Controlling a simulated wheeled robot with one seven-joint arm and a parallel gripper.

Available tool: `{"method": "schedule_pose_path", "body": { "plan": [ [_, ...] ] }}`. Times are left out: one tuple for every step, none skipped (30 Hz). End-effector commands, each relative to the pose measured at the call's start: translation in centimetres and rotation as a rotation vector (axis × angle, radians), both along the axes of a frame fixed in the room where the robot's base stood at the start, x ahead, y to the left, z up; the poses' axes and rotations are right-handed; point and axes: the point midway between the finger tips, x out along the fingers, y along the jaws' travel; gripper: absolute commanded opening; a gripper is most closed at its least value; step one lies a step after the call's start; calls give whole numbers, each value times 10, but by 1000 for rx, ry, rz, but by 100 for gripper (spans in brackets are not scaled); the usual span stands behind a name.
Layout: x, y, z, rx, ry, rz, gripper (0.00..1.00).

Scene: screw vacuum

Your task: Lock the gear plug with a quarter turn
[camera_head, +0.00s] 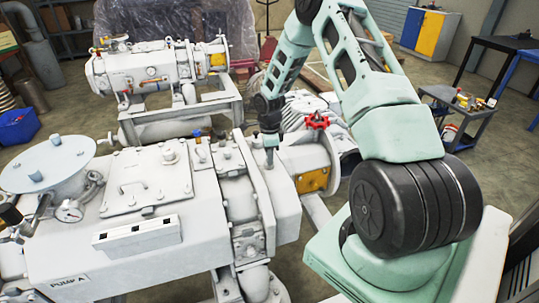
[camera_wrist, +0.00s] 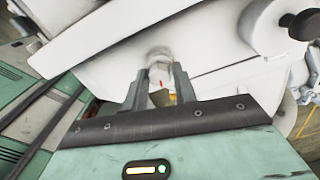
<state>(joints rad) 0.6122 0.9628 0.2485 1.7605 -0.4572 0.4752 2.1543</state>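A pale plug with a small red mark, which looks like the gear plug (camera_wrist: 160,76), sits at the white pump casing in the wrist view. My gripper (camera_wrist: 161,84) has one dark finger on each side of it, close against it, and looks shut on it. A small brownish piece shows between the fingers, nearer the palm. In the head view my gripper (camera_head: 269,142) points down at the top of the white pump (camera_head: 205,235), right of its ribbed middle section. The plug's seat is hidden, and its turn angle cannot be read.
A gauge (camera_head: 69,211) and a round lid (camera_head: 46,163) are on the pump's left. A second white machine (camera_head: 150,70) stands behind. A tool cart (camera_head: 460,100) is at right.

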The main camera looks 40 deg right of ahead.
Motion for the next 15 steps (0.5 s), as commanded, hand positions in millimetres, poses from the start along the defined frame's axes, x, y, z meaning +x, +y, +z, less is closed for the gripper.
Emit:
{"method": "schedule_pose_path", "body": {
  "plan": [
    [0, 0, 0, 0, 0, 0, 13],
    [0, 0, 0, 0, 0, 0, 5],
    [0, 0, 0, 0, 0, 0, 0],
    [0, 0, 0, 0, 0, 0, 0],
    [0, 0, 0, 0, 0, 0, 0],
    [0, 0, 0, 0, 0, -1, 0],
    [0, 0, 0, 0, 0, -5, 0],
    [0, 0, 0, -1, 1, -12, 0],
    [0, 0, -1, -1, 0, -28, 0],
    [0, 0, -1, -2, 0, -47, 0],
    [0, 0, -1, -2, 0, -66, 0],
    [0, 1, -2, -2, -1, -96, 0],
    [0, 0, -2, -3, 0, -120, 0],
    [0, 0, -2, -2, 0, -148, 0],
    [0, 0, -2, -3, 0, -185, 0]
  ]
}}
